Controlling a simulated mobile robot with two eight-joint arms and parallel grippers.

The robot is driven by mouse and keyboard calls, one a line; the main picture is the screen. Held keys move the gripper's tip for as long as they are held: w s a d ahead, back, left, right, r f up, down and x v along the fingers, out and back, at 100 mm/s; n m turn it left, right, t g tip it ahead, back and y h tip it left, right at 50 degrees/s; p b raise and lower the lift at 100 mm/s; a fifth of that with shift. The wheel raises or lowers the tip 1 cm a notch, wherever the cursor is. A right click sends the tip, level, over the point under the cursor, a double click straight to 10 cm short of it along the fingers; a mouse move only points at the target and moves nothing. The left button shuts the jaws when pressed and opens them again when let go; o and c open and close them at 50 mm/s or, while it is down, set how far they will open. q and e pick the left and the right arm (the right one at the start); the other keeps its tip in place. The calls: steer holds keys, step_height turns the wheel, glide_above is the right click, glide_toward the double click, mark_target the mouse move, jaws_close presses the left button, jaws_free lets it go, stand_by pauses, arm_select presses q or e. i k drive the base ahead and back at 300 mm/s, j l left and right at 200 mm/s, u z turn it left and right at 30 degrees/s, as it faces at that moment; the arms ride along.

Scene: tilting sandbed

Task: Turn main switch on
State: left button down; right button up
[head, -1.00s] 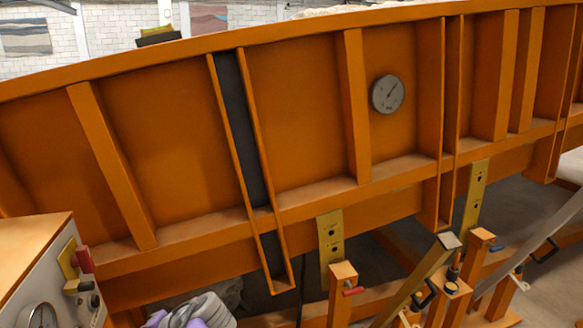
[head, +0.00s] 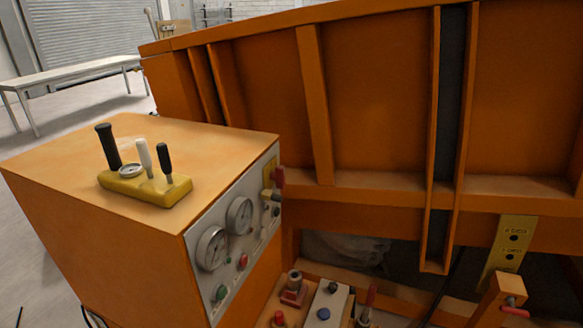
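The orange control box (head: 110,200) stands at the left, with a light grey panel on its right face. At the far end of that panel is a red handle (head: 279,177) by a yellow plate (head: 268,172), seen almost edge-on. It looks like a main switch, but no label is readable and its position cannot be told. Below it are small dark knobs (head: 276,211). Nearer on the panel are two round gauges (head: 212,248), green buttons (head: 221,293) and a red button (head: 243,262). Neither of my grippers is in view.
A yellow block with black and white levers (head: 145,187) stands on the box top. The orange sandbed wall (head: 380,120) rises behind. Low fittings with a blue button (head: 324,314) and a red button (head: 279,318) lie right of the box. A table (head: 70,78) stands at the back left.

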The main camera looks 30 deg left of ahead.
mark_target(278, 176)
steer(key=u, duration=1.15)
